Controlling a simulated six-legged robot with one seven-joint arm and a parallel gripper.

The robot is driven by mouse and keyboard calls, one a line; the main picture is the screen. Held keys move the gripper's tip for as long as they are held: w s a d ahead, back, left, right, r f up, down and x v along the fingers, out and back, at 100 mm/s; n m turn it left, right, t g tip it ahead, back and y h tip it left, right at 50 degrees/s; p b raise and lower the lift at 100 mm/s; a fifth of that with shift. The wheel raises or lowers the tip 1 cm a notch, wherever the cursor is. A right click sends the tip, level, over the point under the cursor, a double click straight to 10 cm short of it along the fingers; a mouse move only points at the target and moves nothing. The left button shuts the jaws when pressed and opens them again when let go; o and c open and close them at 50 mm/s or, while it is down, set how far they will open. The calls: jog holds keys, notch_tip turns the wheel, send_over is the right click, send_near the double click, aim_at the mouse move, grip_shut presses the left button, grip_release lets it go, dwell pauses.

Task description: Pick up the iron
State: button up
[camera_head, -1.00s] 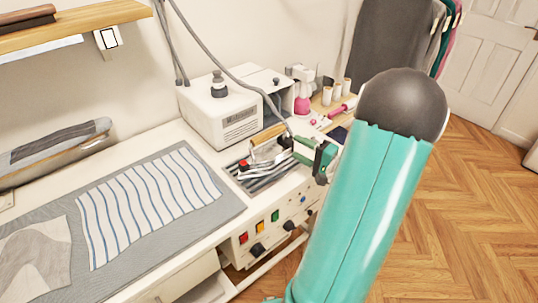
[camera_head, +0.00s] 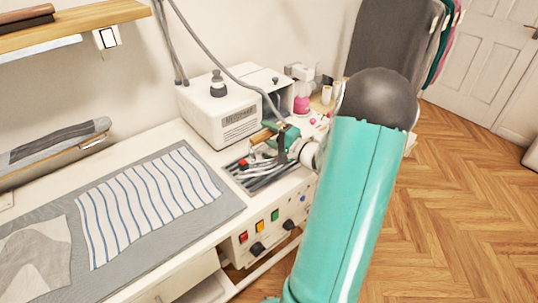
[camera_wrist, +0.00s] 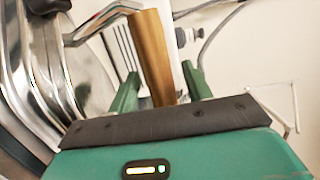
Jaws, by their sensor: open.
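The iron (camera_wrist: 80,75) is a silver metal body with a wooden handle (camera_wrist: 152,55). In the head view it sits on the metal rack at the right end of the table, mostly hidden by my gripper; its handle (camera_head: 261,137) shows as a brown bar. My gripper (camera_wrist: 160,88) is open. In the wrist view its two green fingers stand on either side of the handle's near end, with gaps visible. In the head view my gripper (camera_head: 287,140) is right over the iron. Whether the fingers touch the handle cannot be told.
A white steam generator box (camera_head: 222,112) stands behind the iron, with a grey hose (camera_head: 228,70) arching over. The metal rack (camera_head: 262,176) lies under it. A striped cloth (camera_head: 150,205) lies on the grey ironing mat (camera_head: 226,205) at left. Pink bottle (camera_head: 301,104) and spools stand behind right.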

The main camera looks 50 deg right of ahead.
grip_shut()
dwell(1.0)
jog(key=shift+r, duration=0.15)
dwell(0.4)
